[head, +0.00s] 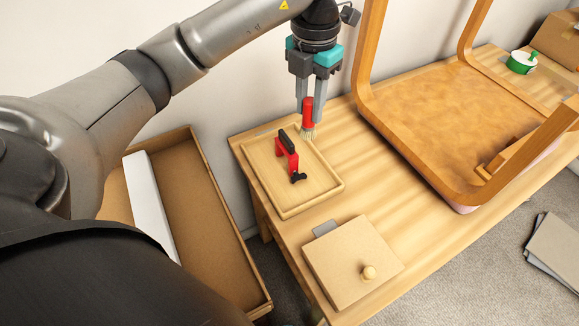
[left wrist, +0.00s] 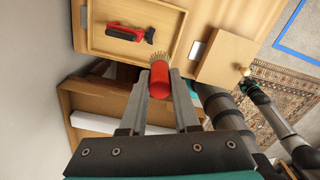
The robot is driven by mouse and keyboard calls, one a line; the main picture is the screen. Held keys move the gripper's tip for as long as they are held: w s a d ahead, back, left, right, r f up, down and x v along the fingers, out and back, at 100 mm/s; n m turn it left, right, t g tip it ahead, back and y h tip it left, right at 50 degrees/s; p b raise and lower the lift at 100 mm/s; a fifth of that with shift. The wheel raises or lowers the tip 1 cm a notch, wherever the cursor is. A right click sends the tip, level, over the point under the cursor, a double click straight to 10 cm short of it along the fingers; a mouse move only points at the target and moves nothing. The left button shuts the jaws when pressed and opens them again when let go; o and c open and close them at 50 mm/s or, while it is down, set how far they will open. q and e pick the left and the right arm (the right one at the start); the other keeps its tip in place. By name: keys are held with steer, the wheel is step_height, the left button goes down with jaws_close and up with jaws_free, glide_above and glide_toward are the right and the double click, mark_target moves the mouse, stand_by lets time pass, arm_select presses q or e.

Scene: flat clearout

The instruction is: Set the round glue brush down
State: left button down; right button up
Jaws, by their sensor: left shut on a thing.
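The round glue brush (head: 308,115) has a red handle and pale bristles that point down. My left gripper (head: 306,100) is shut on its handle and holds it roughly upright at the back right edge of the wooden tray (head: 318,191). I cannot tell whether the bristles touch anything. In the left wrist view the red handle (left wrist: 159,78) sits between the two fingers, with the bristles beyond it. A red and black clamp (head: 288,157) lies in the tray; it also shows in the left wrist view (left wrist: 128,33). My right gripper is not clearly in view.
A wooden box with a knob lid (head: 345,265) stands at the bench's front. An upturned wooden chair (head: 430,110) fills the middle. A green tub (head: 522,62) is at the back right. A cardboard box (head: 215,220) with a white block is on the left.

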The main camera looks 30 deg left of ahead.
arm_select(q)
step_height(320, 180, down, 19)
steer(key=b, duration=0.4)
steer(key=shift+f, duration=0.55)
steer(key=c, duration=0.7)
jaws_free()
steer(key=shift+c, duration=0.2)
steer(key=shift+o, duration=0.5)
arm_select(e)
steer(key=f, duration=0.1)
steer(key=w+d+f, duration=0.1)
steer(key=w+f, duration=0.1)
steer(key=f, duration=0.1)
steer(key=shift+d+f, duration=0.1)
steer(key=shift+d, duration=0.15)
